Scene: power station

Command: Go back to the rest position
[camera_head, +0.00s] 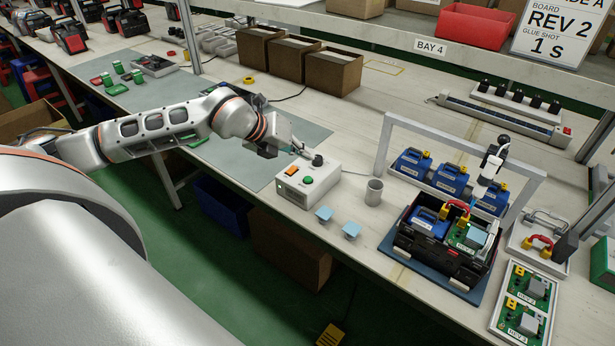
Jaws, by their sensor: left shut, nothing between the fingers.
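My left arm reaches in from the left over the bench. Its left gripper (301,152) is shut and empty, close above the back left of a white control box (308,180). The box has an orange switch, a green button and a black knob on top. I cannot tell whether the fingertips touch it. My right gripper is not in view.
Beside the box are a grey cup (374,192) and two light-blue blocks (324,214). Brown boxes (333,72) stand behind. The grey mat (240,165) is mostly clear.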

